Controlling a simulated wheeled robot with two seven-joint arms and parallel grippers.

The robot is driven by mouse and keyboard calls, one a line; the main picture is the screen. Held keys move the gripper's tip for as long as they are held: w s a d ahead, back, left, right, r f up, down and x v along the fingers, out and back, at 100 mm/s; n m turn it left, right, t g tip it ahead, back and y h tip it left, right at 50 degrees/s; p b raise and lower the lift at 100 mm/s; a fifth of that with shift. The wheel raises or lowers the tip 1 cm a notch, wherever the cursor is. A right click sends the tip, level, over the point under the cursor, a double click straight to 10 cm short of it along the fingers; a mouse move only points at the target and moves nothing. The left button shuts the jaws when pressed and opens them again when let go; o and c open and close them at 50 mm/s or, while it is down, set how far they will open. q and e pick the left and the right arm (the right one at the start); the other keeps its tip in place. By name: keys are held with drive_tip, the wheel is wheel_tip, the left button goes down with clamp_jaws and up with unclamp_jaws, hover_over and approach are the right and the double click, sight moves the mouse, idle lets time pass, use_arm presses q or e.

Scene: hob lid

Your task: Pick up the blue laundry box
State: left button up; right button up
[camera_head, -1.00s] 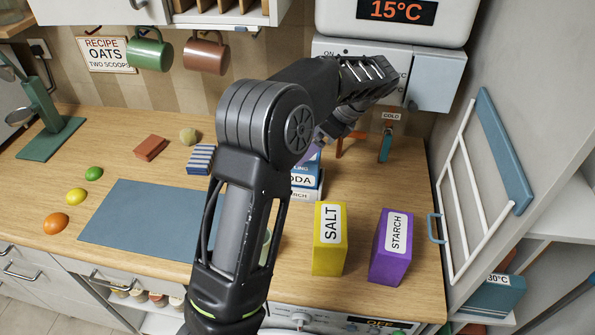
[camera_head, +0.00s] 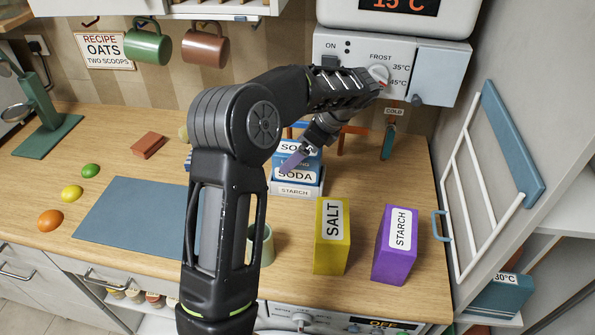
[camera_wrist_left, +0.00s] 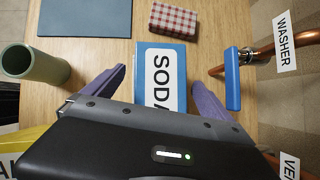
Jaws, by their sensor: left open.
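My left arm hides part of the counter. My right gripper is not in view.
A yellow SALT box (camera_head: 331,240) and a purple STARCH box (camera_head: 394,245) stand in front, to the right. A green cup (camera_head: 262,245) is partly behind my arm. A blue tap handle (camera_wrist_left: 232,78) is close right of the box in the wrist view.

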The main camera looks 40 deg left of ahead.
use_arm(q)
drive_tip(key=shift+c, duration=0.6)
clamp_jaws()
idle(0.9)
